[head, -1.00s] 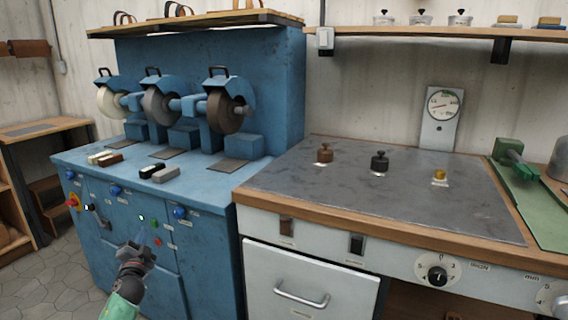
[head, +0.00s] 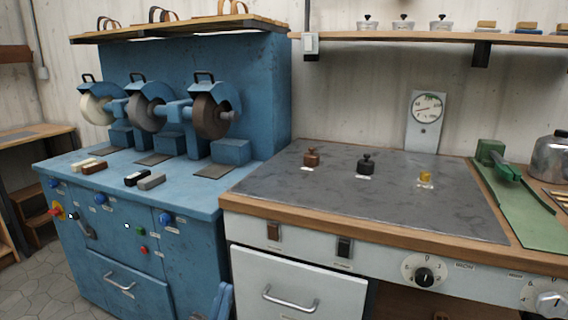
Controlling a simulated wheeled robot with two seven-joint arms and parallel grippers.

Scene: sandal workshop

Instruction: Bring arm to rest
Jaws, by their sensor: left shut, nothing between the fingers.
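My left gripper (head: 221,299) shows only in part at the bottom edge of the head view, as bluish fingers in front of the gap between the blue grinder cabinet and the white drawer. It is shut with nothing in it. The rest of that arm is cut off below the frame. My right gripper is out of view.
The blue grinding bench (head: 95,190) with several wheels and front switches stands at the left. The grey-topped workbench (head: 290,222) with small knobbed pieces, dials and a drawer handle (head: 291,302) is at the right. A green tool (head: 500,160) lies on its far right. Shelves run above.

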